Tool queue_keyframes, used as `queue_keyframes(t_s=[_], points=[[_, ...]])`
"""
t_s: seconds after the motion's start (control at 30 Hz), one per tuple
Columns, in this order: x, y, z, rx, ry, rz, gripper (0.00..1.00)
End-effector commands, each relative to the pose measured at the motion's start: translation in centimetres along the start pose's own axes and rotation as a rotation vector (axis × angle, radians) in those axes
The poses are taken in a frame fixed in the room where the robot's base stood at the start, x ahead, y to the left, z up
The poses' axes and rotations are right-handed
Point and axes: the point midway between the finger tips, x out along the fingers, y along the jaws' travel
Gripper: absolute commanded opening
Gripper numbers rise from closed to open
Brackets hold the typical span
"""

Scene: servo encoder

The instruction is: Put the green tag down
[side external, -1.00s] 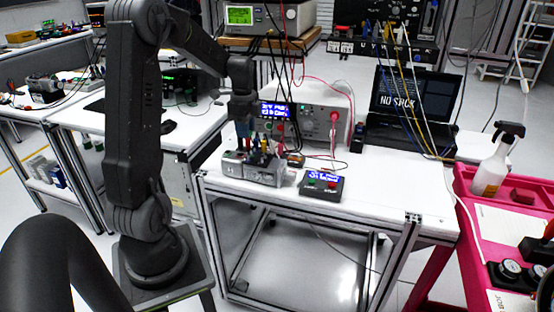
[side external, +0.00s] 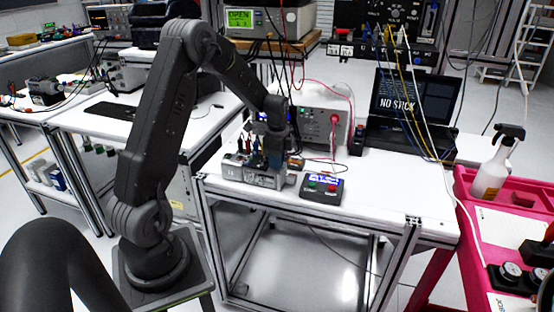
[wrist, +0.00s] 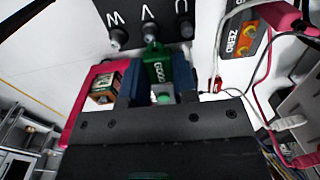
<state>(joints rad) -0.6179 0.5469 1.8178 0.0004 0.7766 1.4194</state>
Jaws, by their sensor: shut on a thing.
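The green tag (wrist: 158,73), lettered "GOOD", stands between my two blue finger pads in the wrist view. My gripper (wrist: 158,88) is shut on it. In the side view my gripper (side external: 287,153) is low over the bench, at the right end of the metal block with coloured plugs (side external: 255,176). The tag cannot be made out in that view. I cannot tell whether the tag touches anything below it. A round green spot (wrist: 165,98) shows just under the tag.
A dark panel with W, V and U terminals (wrist: 148,20) lies just ahead of the tag. A red tray (wrist: 75,112) with a small brown part is to the left. An orange ZERO label (wrist: 241,40) and loose cables are to the right. A button box (side external: 322,187) stands on the bench.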

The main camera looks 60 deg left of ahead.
Motion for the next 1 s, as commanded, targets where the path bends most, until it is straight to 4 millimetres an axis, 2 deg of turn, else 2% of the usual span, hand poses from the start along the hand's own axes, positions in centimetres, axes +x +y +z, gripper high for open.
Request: queue_keyframes(t_s=[0.27,0.3,0.57,0.83,1.0], points=[[0.3,0.0,0.0,0.000,0.000,0.002,0.04],[0.3,0.0,0.0,0.000,0.000,0.001,0.28],[0.3,0.0,0.0,0.000,0.000,0.001,0.52],[0.0,0.0,0.0,0.000,0.000,-0.001,0.52],[-2.0,-0.1,0.0,0.000,0.001,-0.005,0.52]])
